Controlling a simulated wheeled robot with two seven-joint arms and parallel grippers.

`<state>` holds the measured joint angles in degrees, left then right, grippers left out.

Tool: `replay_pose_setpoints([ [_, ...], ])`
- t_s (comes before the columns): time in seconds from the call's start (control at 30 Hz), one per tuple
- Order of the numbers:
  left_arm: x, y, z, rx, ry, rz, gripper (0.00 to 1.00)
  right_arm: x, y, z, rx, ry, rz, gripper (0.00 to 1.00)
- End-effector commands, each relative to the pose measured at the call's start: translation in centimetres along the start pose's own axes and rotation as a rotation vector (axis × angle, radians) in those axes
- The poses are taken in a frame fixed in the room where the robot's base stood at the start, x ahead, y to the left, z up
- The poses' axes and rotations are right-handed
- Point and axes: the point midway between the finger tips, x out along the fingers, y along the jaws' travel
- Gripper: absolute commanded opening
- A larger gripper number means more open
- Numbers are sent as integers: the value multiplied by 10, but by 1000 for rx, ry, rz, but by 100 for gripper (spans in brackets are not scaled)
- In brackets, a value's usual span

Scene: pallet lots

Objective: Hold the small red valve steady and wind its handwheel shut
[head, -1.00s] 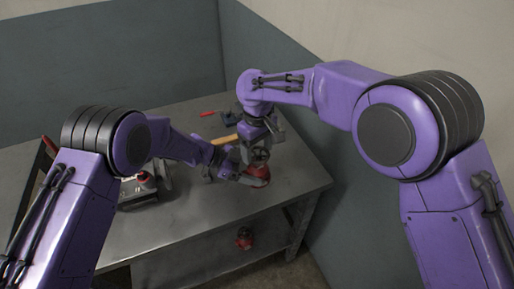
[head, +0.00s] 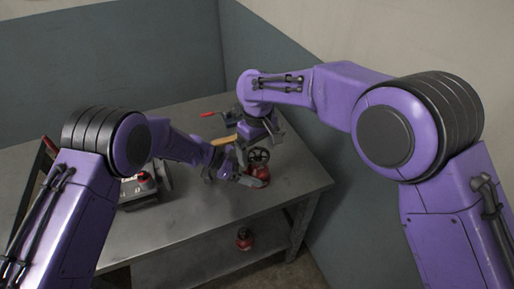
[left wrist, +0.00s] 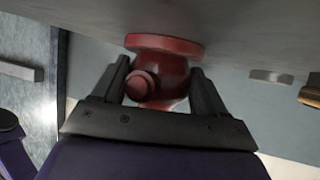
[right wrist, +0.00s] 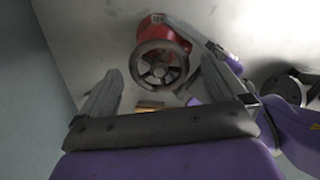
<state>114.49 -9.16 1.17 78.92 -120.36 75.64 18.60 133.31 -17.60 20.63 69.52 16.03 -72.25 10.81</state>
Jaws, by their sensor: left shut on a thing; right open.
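The small red valve (head: 262,172) stands on the grey bench near its right edge, with its dark spoked handwheel (head: 258,155) on top. My left gripper (head: 250,179) is shut on the valve's red body low down; in the left wrist view its fingers lie on both sides of the red body (left wrist: 172,76). My right gripper (head: 261,142) is open and empty, just behind and above the handwheel. In the right wrist view the whole handwheel (right wrist: 160,66) shows beyond the spread fingers, apart from them.
A wooden-handled tool (head: 224,140) and a red-handled tool (head: 209,114) lie behind my left gripper. A dark box with a red part (head: 140,190) stands on the left of the bench (head: 190,222). Another red valve (head: 244,239) sits on the lower shelf. Walls close off the back and right.

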Motion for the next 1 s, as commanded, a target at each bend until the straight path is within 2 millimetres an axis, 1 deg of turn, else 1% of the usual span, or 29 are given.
replay_pose_setpoints([
  [0.07,0,0,0,0,0,0,56,-2,0,0,0,0,0,98],
  [0.17,0,0,0,0,1,1,56,-16,0,-1,0,2,0,98],
  [0.4,0,0,0,0,1,1,56,-76,0,0,0,4,1,98],
  [0.5,0,0,0,0,1,1,56,-98,0,0,1,3,0,98],
  [0.6,0,0,0,0,1,1,56,-112,0,0,0,2,0,98],
  [0.73,0,0,-1,0,2,1,56,-120,0,0,0,1,-1,98],
  [1.0,0,0,-1,0,2,1,56,-120,0,0,0,0,-1,98],
])
